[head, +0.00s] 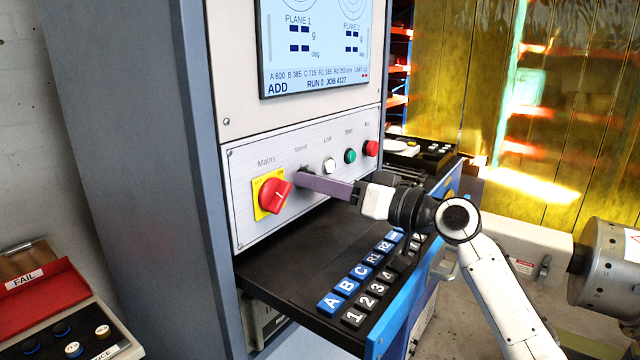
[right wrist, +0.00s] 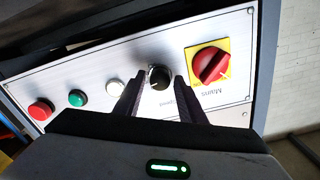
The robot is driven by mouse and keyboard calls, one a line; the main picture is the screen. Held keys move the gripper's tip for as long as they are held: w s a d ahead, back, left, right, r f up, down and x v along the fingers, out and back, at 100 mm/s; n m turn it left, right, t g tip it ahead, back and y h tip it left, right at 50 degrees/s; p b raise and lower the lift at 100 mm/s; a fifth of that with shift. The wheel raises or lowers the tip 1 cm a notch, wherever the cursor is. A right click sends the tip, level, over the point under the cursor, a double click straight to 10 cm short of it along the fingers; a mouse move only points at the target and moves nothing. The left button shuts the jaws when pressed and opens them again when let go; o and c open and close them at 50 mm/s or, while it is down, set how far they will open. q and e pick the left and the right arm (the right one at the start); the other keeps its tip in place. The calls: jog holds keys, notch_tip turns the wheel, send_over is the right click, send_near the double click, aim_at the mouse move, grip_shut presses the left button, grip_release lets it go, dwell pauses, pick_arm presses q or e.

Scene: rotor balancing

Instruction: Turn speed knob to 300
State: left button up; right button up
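The speed knob (right wrist: 159,77) is a small black round knob on the silver control panel, by the label "Speed". In the head view my right gripper (head: 303,180) reaches it from the right, and its fingers hide most of the knob. In the right wrist view the two dark fingers of my right gripper (right wrist: 158,92) stand either side of the knob, with a gap visible at each side. The gripper looks open. The knob's setting is too small to read. My left gripper is not in view.
The red mains switch (head: 275,195) on its yellow plate is left of the knob. White (head: 329,165), green (head: 350,156) and red (head: 371,148) buttons sit to the right. A display (head: 315,45) is above. A black keypad shelf (head: 300,265) juts out below the arm.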

jog(key=shift+o, duration=0.5)
notch_tip(320, 180, up, 10)
jog(key=shift+b, duration=0.4)
